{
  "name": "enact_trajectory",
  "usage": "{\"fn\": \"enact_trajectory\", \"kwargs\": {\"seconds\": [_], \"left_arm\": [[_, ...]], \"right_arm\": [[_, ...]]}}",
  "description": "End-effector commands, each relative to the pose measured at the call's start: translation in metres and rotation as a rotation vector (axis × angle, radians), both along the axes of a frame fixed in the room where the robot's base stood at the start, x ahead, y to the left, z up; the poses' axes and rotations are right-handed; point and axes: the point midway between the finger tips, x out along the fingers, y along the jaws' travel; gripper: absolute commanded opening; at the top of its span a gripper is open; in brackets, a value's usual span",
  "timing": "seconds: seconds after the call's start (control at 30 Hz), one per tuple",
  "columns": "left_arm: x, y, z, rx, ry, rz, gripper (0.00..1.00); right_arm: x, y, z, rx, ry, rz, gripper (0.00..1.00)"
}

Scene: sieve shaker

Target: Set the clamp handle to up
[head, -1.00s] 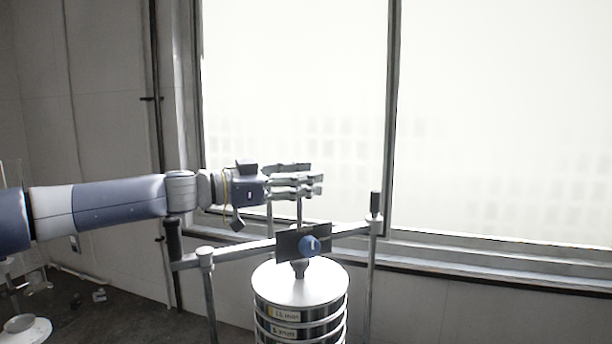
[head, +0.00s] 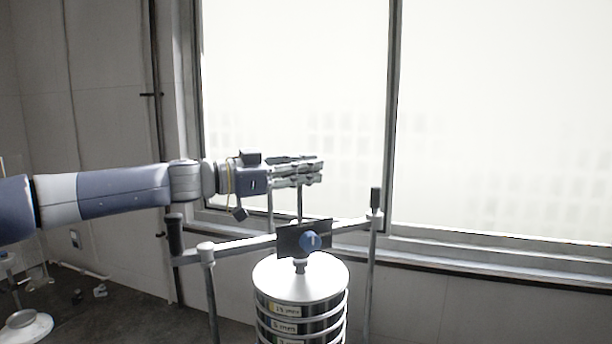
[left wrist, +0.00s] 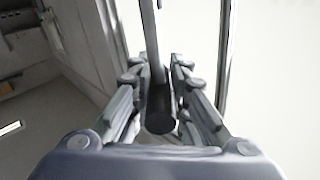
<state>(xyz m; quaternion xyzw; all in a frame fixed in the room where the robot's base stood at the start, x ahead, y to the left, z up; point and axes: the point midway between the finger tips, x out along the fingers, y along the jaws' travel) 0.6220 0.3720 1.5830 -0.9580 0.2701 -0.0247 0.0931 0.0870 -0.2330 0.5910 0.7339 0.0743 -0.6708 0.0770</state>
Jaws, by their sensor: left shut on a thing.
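The clamp handle shows in the head view as a thin upright rod (head: 299,204) rising from a dark block with a blue knob (head: 310,241). In the left wrist view its dark cylindrical grip (left wrist: 160,112) lies between my fingers, with the rod running away from it. My left gripper (head: 312,172) is shut on this grip above the block, and its fingers hide the grip in the head view. It also shows in the left wrist view (left wrist: 163,92), with fingers on both sides of the grip. My right gripper is not in view.
The clamp crossbar (head: 235,248) has upright black grips at its left (head: 174,234) and right (head: 376,200) ends. Below is the sieve stack (head: 300,312) with a metal lid (head: 290,280). A window (head: 500,120) stands behind. A white round object (head: 25,328) is at lower left.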

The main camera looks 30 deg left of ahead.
Motion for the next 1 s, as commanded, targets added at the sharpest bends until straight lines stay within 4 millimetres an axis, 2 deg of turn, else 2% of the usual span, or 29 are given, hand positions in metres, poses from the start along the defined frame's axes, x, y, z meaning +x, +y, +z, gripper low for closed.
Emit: {"fn": "enact_trajectory", "kwargs": {"seconds": [0.03,0.1,0.37,0.4,0.5,1.0], "left_arm": [[0.0,0.0,0.013,0.007,-0.01,0.001,0.0],[0.0,0.0,0.021,0.005,-0.009,0.001,0.0],[-0.001,0.0,0.027,0.002,-0.012,0.0,0.0],[-0.001,0.0,0.028,0.001,-0.013,0.0,0.18],[-0.001,0.0,0.029,0.0,-0.015,0.001,0.37],[-0.007,0.004,0.025,0.001,-0.008,0.001,0.37]], "right_arm": [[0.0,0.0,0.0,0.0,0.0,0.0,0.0],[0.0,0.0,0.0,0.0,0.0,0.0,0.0],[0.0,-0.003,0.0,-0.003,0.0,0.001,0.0],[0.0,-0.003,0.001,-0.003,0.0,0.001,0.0],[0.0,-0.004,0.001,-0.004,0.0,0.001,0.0],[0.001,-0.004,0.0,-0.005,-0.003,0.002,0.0]]}}
